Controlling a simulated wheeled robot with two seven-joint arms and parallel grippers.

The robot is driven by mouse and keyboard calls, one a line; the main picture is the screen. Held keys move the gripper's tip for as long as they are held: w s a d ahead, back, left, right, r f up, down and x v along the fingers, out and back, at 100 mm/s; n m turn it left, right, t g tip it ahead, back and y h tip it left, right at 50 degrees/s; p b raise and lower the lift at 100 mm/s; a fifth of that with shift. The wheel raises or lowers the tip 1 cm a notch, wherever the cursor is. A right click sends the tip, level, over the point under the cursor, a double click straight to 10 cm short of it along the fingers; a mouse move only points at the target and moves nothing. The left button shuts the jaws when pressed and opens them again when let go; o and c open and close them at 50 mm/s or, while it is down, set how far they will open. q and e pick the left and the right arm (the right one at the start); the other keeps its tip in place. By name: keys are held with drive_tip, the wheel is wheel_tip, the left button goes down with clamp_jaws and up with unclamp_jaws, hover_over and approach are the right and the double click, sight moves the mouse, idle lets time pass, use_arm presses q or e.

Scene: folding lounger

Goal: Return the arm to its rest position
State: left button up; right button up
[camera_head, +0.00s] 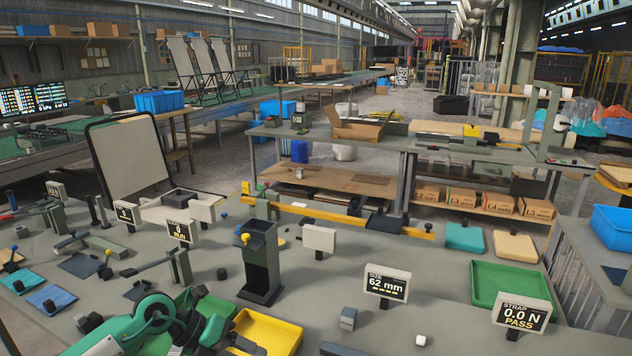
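A green and grey arm (150,312), which looks like my left one, comes in at the bottom left. It is bent over the near edge of the grey workbench (290,325), beside a yellow tray (268,332). Its fingers cannot be made out among the green and grey parts there. My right gripper is not seen. A lounger with a dark frame and a pale panel (128,158) stands tilted up at the left of the bench.
A dark upright holder (261,262) stands mid-bench. Signs reading "62 mm" (386,284) and "0.0 N PASS" (522,314) stand to the right, near a green tray (510,285). A small grey block (348,318) and a white cube (421,340) lie in front.

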use_arm(q)
drive_tip(key=s+d+r+n+t+h, duration=0.1)
drive_tip(key=s+d+r+h, duration=0.1)
drive_tip(key=d+r+h, duration=0.4)
wheel_tip(320, 180, up, 5)
drive_tip(key=n+t+h, duration=0.2)
drive_tip(key=n+t, duration=0.8)
drive_tip(key=t, duration=0.1)
drive_tip(key=s+a+f+n+t+y, duration=0.1)
drive_tip(key=s+a+f+n+y, duration=0.1)
drive_tip(key=a+f+n+y, duration=0.65)
drive_tip(key=s+a+f+n+t+y, duration=0.1)
drive_tip(key=s+a+f+n+y, duration=0.35)
drive_tip(key=n+y, duration=0.75)
drive_tip(key=s+a+f+n+g+h, duration=0.1)
drive_tip(key=s+f+n+g, duration=0.1)
drive_tip(key=s+f+g, duration=0.65)
drive_tip(key=s+a+f+n+g+h, duration=0.1)
drive_tip(key=s+f+n+g+h, duration=0.15)
drive_tip(key=s+f, duration=0.6)
drive_tip(key=s+f+g, duration=0.2)
drive_tip(key=s+f, duration=0.1)
drive_tip(key=f, duration=2.5)
drive_tip(key=s+a+f+g, duration=0.1)
drive_tip(key=s+a+f, duration=0.2)
drive_tip(key=s+f, duration=1.6)
drive_tip(key=shift+s+f+y, duration=0.15)
drive_tip(key=shift+f+y, duration=0.25)
